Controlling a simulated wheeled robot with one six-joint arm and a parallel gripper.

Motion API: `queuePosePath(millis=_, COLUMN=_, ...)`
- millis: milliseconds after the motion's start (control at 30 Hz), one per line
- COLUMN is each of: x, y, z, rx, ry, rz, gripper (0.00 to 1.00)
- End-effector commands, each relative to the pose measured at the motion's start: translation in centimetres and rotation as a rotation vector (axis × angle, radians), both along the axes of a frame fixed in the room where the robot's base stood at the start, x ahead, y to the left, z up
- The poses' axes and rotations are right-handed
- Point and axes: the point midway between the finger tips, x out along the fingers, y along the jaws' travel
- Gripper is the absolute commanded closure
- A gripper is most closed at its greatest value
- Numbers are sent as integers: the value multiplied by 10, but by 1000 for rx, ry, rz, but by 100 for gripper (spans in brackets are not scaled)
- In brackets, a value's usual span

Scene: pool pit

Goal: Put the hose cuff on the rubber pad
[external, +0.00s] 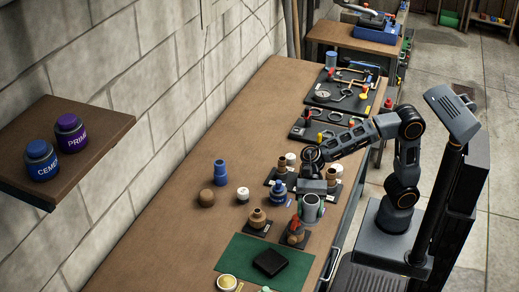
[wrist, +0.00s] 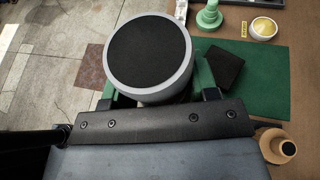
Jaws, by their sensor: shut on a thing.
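The hose cuff (wrist: 150,55) is a grey cylinder with a dark round end. My gripper (wrist: 154,82) is shut on it, with green fingers at its two sides. In the external view, my gripper (external: 311,199) holds the grey cuff (external: 311,211) above the bench's right edge, near a red-handled fitting. The black square block, which looks like the rubber pad (external: 270,262), lies flat on a green mat (external: 236,254). In the wrist view the pad (wrist: 225,68) is right of the cuff, apart from it, and its top is bare.
A brass fitting (external: 258,218) and a red-handled fitting (external: 295,229) stand on small black plates near the mat. A bowl with yellow contents (external: 227,282) is at the mat's front edge. A blue fitting (external: 278,192) stands behind.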

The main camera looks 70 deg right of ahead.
Motion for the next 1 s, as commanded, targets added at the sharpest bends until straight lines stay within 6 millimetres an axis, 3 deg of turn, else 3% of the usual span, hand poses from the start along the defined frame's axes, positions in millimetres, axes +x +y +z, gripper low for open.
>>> queuePosePath(millis=167, x=8, y=16, z=-10, rx=-2, ry=4, rz=42, gripper=71)
queuePosePath(millis=500, x=61, y=73, z=-55, rx=-3, ry=5, rz=40, gripper=71)
queuePosePath(millis=700, x=77, y=89, z=-81, rx=-2, ry=3, rz=37, gripper=71)
queuePosePath(millis=1000, x=84, y=97, z=-94, rx=0, ry=1, rz=36, gripper=71)
